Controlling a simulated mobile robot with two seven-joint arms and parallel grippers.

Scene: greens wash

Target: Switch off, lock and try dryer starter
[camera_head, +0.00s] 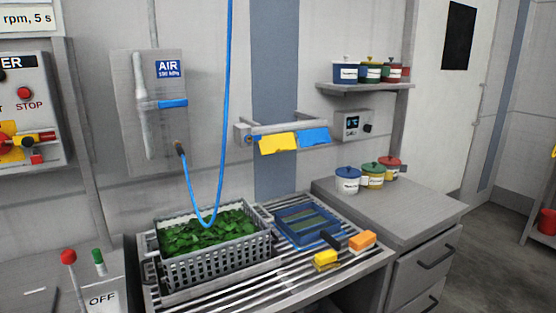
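A starter panel (48,110) is cut off at the left edge. Its label shows only the letters "ER". A red button marked STOP (24,93) sits on it. Below is a yellow and red rotary switch (14,146), partly outside the view. A small red item (37,159), possibly a padlock, is just below and right of it; I cannot tell whether it is attached to the switch. At the lower left, a plate reading OFF (103,299) is on a grey surface beside a red knob (68,257) and a green-topped post (98,256). Neither gripper shows.
A grey crate of greens (215,268) and a blue frame (307,226) stand on the slatted rack (285,290), with yellow and orange blocks (362,240). A blue hose (226,90) hangs across the view by the AIR panel (170,120). Lidded pots (348,181) stand on the right cabinet.

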